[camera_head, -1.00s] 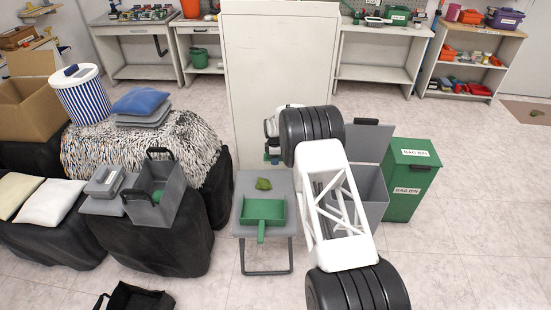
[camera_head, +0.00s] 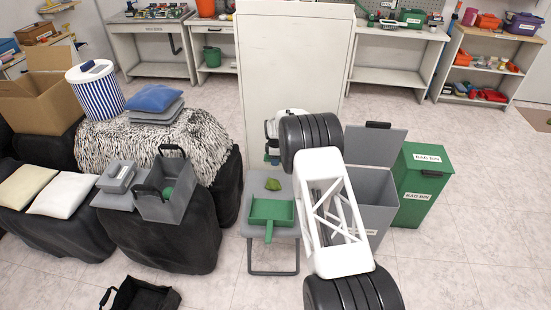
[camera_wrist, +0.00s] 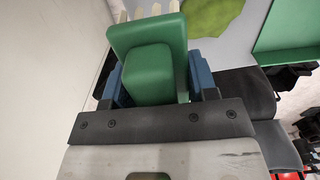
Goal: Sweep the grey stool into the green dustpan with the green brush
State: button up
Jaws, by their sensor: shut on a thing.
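The grey stool (camera_head: 254,190) stands in the middle of the head view, in front of the tall pale panel. The green dustpan (camera_head: 271,211) lies on its seat with the handle toward the near edge. A green leaf-like piece (camera_head: 273,184) lies on the seat just beyond the dustpan. In the wrist view my gripper (camera_wrist: 157,82) has its blue fingers shut on the green brush (camera_wrist: 148,45), whose pale bristles show at the top. The leaf (camera_wrist: 212,14) and the dustpan (camera_wrist: 290,35) are to the brush's right there.
The tall pale panel (camera_head: 290,70) stands close behind the stool. To the right are an open grey bin (camera_head: 370,195) and a green bin (camera_head: 422,185). To the left a dark covered block (camera_head: 165,235) carries a grey caddy (camera_head: 165,200). A black bag (camera_head: 140,297) lies on the floor.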

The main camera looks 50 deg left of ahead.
jog(key=shift+f, duration=3.2)
jog(key=shift+m, duration=0.3)
jog(key=m, duration=0.1)
jog(key=r+m, duration=0.1)
jog(key=m, duration=0.1)
jog(key=shift+r+m, duration=0.15)
jog(key=shift+m, duration=0.15)
jog(key=m, duration=0.2)
jog(key=r+m, duration=0.1)
jog(key=m, duration=0.1)
jog(key=shift+r, duration=0.1)
jog(key=m, duration=0.2)
jog(key=r+m, duration=0.1)
jog(key=m, duration=0.2)
jog(key=shift+r+m, duration=0.2)
jog(key=shift+m, duration=0.1)
jog(key=m, duration=0.2)
jog(key=r+m, duration=0.1)
jog(key=m, duration=0.1)
